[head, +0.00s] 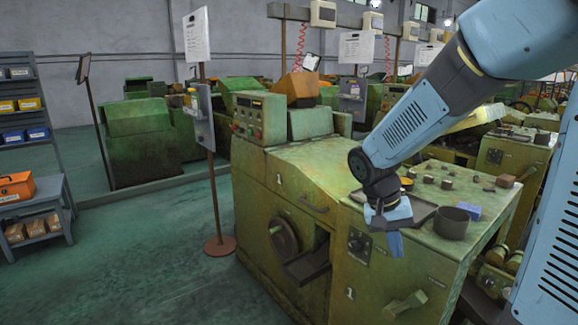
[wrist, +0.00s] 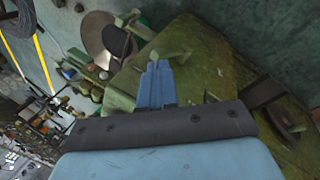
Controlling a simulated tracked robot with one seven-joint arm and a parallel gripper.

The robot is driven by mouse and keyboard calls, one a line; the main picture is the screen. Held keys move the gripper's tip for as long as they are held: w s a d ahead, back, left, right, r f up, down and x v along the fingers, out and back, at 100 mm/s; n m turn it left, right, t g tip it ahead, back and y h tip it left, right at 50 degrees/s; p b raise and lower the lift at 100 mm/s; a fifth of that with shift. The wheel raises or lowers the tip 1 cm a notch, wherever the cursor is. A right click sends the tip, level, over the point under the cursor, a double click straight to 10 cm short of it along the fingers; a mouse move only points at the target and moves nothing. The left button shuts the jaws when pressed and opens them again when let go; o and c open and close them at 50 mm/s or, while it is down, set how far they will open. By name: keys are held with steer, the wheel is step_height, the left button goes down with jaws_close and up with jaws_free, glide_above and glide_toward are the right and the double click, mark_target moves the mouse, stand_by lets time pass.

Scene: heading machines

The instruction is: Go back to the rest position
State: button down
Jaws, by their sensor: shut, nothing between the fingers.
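My gripper (head: 394,243) is in the head view at the end of my blue arm, in front of the near edge of the green machine (head: 300,170). It points down and its fingers are shut with nothing between them. In the wrist view the blue fingers of my gripper (wrist: 155,85) lie close together, with the worn green machine side (wrist: 200,70) behind them. I cannot tell how far the fingertips are from the machine.
On the machine top behind my gripper are a dark tray (head: 420,212), a dark round cup (head: 452,222), a blue box (head: 468,210) and several small parts. A sign stand (head: 219,243), a workbench (head: 40,212) and shelves (head: 22,105) stand left. Open green floor (head: 130,255) lies between.

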steer(key=s+r+n+t+y, duration=0.3)
steer(key=s+r+t, duration=0.3)
steer(key=s+r, duration=0.5)
step_height(320, 180, up, 2)
steer(key=shift+s+r+t+y, duration=0.1)
steer(key=shift+s+t+y, duration=0.25)
steer(key=shift+t+y, duration=0.05)
